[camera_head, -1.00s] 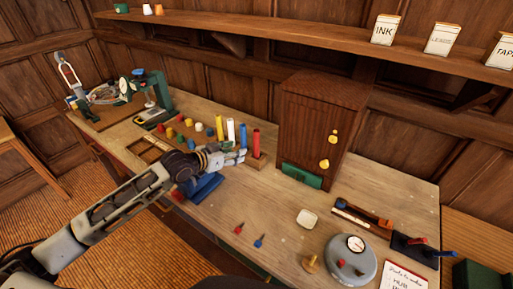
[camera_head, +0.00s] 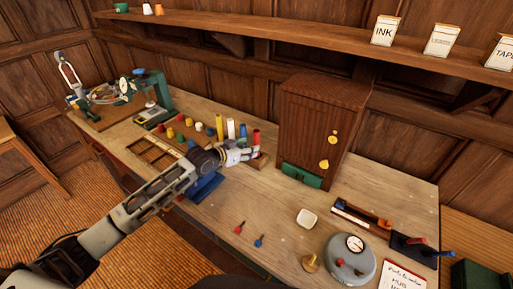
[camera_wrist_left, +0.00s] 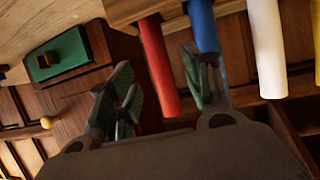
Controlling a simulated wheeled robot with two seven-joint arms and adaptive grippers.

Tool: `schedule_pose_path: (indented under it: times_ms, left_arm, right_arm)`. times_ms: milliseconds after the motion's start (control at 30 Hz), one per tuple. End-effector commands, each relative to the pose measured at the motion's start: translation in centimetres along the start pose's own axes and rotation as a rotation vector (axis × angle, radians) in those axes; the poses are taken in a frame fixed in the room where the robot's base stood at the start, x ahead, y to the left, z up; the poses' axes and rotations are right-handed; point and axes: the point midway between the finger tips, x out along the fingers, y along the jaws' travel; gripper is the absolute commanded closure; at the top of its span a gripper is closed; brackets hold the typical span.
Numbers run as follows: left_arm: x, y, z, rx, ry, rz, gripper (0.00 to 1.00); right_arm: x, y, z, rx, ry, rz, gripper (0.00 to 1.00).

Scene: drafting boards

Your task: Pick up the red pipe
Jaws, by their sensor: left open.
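The red pipe (camera_head: 256,136) stands upright at the right end of a wooden rack (camera_head: 263,158). Its lower part is hidden by my gripper in the head view. My left gripper (camera_head: 249,153) is open at the red pipe. In the left wrist view the red pipe (camera_wrist_left: 158,65) shows between the two green-padded fingers of the gripper (camera_wrist_left: 155,78). The right finger overlaps the blue pipe (camera_wrist_left: 203,25). I cannot tell whether either finger touches a pipe. My right gripper is not in view.
Blue, white (camera_head: 231,128) and yellow (camera_head: 220,126) pipes stand close beside the red one. A wooden cabinet (camera_head: 315,130) with a green block (camera_head: 302,175) at its foot stands to the right. A round grey device (camera_head: 352,262) sits at the front right.

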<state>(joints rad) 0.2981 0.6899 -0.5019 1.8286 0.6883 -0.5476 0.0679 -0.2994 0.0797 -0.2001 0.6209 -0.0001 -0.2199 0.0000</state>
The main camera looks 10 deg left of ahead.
Motion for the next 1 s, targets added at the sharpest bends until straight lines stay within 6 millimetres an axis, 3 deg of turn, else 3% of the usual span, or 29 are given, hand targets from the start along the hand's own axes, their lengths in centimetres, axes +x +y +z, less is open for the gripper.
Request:
schedule_pose_path:
  times_ms: [633,1000]
  left_arm:
    - [1.0,0.0,0.0,0.0,-0.001,0.0,0.5]
    - [4.0,0.1,0.0,0.0,0.0,0.001,0.5]
  right_arm:
    - [-0.1,0.0,0.1,0.0,-0.001,0.0,0.6]
    - [-0.3,0.0,0.1,0.0,-0.002,0.0,0.6]
